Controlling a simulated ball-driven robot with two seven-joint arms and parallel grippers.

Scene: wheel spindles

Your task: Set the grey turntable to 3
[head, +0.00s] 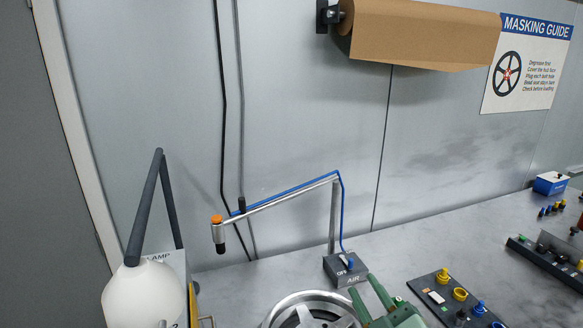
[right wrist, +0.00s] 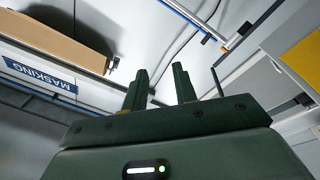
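I cannot make out the grey turntable for certain in either view. A silver spoked wheel (head: 312,302) is cut off by the bottom edge of the head view, and what lies under it is hidden. My green right gripper (head: 362,284) is just right of the wheel, its fingers pointing up and away. It also shows in the right wrist view (right wrist: 160,72), where its two fingers stand apart with nothing between them. My left gripper is in neither view.
A grey AIR box (head: 346,268) with a metal hose arm (head: 285,198) stands behind the wheel. A rounded white body (head: 146,296) with dark bars is at left, before a LAMP label. A dark tray of coloured plugs (head: 455,297) is right. Bare bench lies behind it.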

